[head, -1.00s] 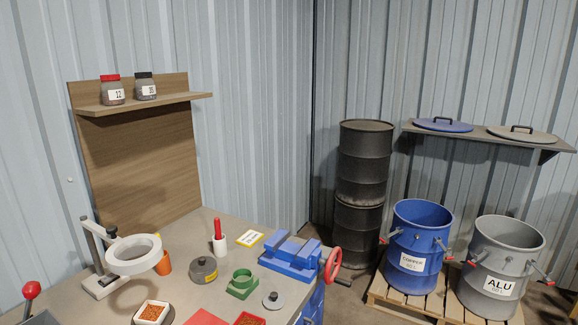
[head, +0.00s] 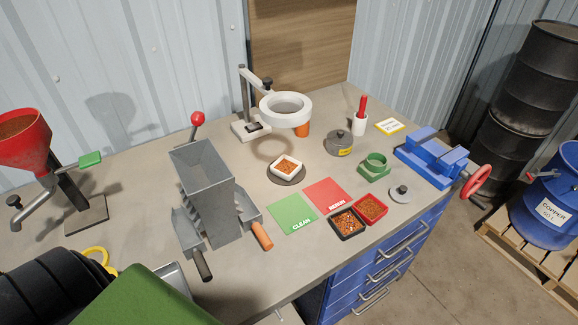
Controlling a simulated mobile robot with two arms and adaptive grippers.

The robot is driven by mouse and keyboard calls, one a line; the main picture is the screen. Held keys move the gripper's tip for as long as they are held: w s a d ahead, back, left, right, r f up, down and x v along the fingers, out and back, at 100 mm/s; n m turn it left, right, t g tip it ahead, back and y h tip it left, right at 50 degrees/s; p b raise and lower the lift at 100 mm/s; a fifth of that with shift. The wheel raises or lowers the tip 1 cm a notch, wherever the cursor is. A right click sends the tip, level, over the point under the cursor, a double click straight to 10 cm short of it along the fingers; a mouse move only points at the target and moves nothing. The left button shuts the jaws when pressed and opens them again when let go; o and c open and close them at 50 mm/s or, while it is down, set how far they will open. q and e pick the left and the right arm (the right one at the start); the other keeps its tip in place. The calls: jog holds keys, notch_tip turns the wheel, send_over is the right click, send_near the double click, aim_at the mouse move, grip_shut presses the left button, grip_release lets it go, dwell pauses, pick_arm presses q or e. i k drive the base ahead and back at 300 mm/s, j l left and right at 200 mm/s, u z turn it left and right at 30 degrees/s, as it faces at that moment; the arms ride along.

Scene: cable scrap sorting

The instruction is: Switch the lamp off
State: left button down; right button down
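The lamp is a white ring head (head: 285,107) on a grey stand at the back of the bench. A black knob (head: 267,83) sits where its arm meets the ring. The stand's pale base (head: 250,129) rests on the bench and carries a small dark part that may be a switch. I cannot tell whether the ring is lit. A round plate with a white dish of copper bits (head: 287,167) lies in front of the lamp. Neither of my grippers shows in the head view.
A grey hopper machine (head: 205,185) with a red-knobbed lever stands left of the lamp. A red funnel mill (head: 25,140) is far left. Green and red mats (head: 328,194), small trays and a blue vise (head: 432,158) lie to the right.

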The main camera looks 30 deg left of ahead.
aim_at(250, 126)
jog(key=u, duration=1.25)
